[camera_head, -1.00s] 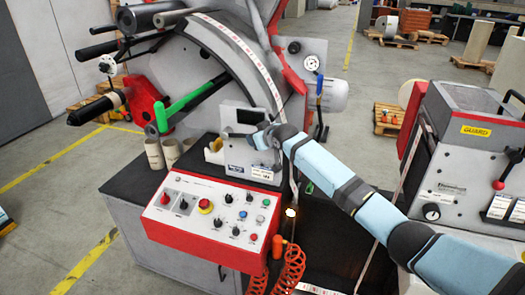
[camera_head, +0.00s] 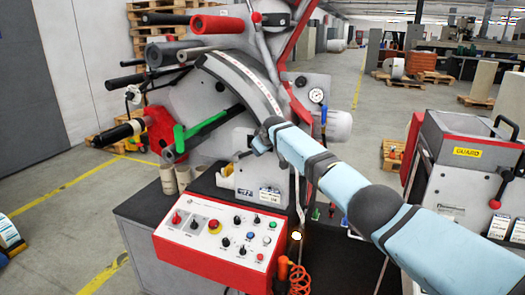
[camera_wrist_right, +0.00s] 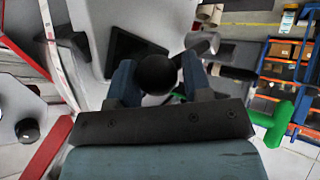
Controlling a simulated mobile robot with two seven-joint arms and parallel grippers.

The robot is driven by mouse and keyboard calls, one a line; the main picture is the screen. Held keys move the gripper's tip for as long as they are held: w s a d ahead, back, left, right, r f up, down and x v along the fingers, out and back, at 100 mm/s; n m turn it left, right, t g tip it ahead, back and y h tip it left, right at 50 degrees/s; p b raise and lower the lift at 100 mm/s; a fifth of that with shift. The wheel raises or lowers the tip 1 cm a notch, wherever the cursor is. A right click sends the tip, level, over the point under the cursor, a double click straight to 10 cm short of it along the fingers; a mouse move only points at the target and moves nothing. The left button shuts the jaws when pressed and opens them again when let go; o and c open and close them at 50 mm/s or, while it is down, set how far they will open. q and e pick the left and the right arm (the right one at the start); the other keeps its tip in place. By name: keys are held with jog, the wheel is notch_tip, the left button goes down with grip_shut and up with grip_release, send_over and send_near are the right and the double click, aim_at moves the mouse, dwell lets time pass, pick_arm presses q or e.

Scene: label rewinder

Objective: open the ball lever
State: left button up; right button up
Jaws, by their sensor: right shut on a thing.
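The ball lever's black ball knob (camera_wrist_right: 158,74) shows between the fingers of my right gripper (camera_wrist_right: 159,82) in the right wrist view. The fingers lie on both sides of the ball, shut on it. In the head view my right gripper (camera_head: 261,138) is in front of the label machine (camera_head: 222,98), just above the pale bracket block (camera_head: 257,174) and close to the curved strip path. The gripper and arm hide the ball there, and the rest of its lever cannot be made out. My left gripper is not in view.
A red-edged control panel (camera_head: 220,232) with several buttons is below the bracket. A green handle (camera_head: 198,130) is left of my gripper. A guard unit (camera_head: 470,150) stands at the right. Open floor (camera_head: 60,225) lies at the left.

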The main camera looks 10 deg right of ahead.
jog(key=shift+w+d+r, duration=0.1)
jog(key=shift+d+r, duration=0.15)
jog(key=shift+r, duration=0.05)
jog(key=o, duration=1.1)
jog(key=shift+o, duration=0.2)
jog(key=shift+w+f, duration=0.1)
jog(key=shift+f, duration=0.15)
jog(key=shift+a+f, duration=0.1)
jog(key=shift+a, duration=0.05)
jog(key=b+v, duration=0.1)
jog(key=v, duration=1.3)
jog(key=shift+b, duration=0.4)
jog(key=shift+w, duration=0.1)
